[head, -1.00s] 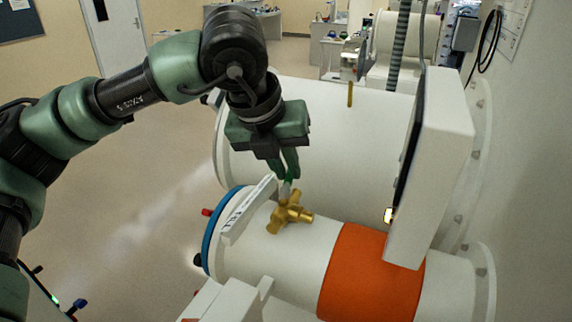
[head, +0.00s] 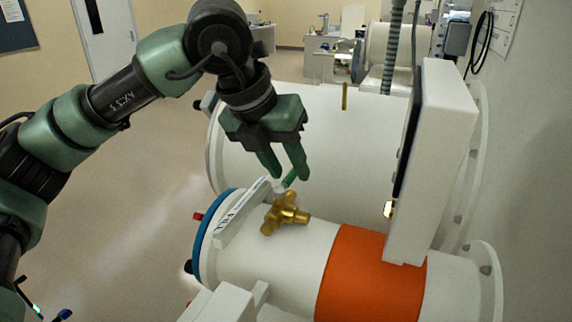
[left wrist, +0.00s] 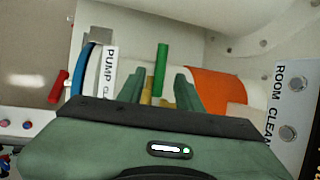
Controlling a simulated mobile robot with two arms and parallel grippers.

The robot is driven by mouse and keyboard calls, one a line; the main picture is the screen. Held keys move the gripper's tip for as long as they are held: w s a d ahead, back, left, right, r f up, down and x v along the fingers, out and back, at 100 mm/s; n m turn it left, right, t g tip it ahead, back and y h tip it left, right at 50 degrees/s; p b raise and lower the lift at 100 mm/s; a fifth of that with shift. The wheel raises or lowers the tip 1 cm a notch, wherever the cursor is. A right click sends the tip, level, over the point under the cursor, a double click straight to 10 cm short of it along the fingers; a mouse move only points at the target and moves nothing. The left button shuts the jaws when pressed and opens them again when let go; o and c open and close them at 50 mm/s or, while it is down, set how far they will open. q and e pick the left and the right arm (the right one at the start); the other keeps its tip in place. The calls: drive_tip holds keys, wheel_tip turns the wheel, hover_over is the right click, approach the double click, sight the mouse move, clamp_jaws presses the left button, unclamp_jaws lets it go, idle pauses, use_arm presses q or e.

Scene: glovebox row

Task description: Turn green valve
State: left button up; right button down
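The green valve handle (head: 290,178) is a short green lever on a brass valve body (head: 284,214), which sits on top of the small white cylinder. In the left wrist view the green handle (left wrist: 162,68) stands upright between my fingers. My left gripper (head: 288,176) is open above the valve, its two fingers pointing down with the handle between them. In the left wrist view, gaps show between the handle and both fingers of the left gripper (left wrist: 159,78). The brass body is mostly hidden there. My right gripper is not in view.
A white panel box (head: 436,160) stands right of the valve. An orange band (head: 370,275) wraps the small cylinder. A labelled plate (head: 241,213) and blue ring (head: 212,235) are left of the valve. A larger white cylinder (head: 350,140) lies behind.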

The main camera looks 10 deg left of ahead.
use_arm(q)
drive_tip(key=shift+r, duration=0.1)
drive_tip(key=b+v, duration=0.2)
drive_tip(key=v, duration=0.5)
drive_tip(key=shift+r, duration=0.3)
drive_tip(key=shift+s+a, duration=0.1)
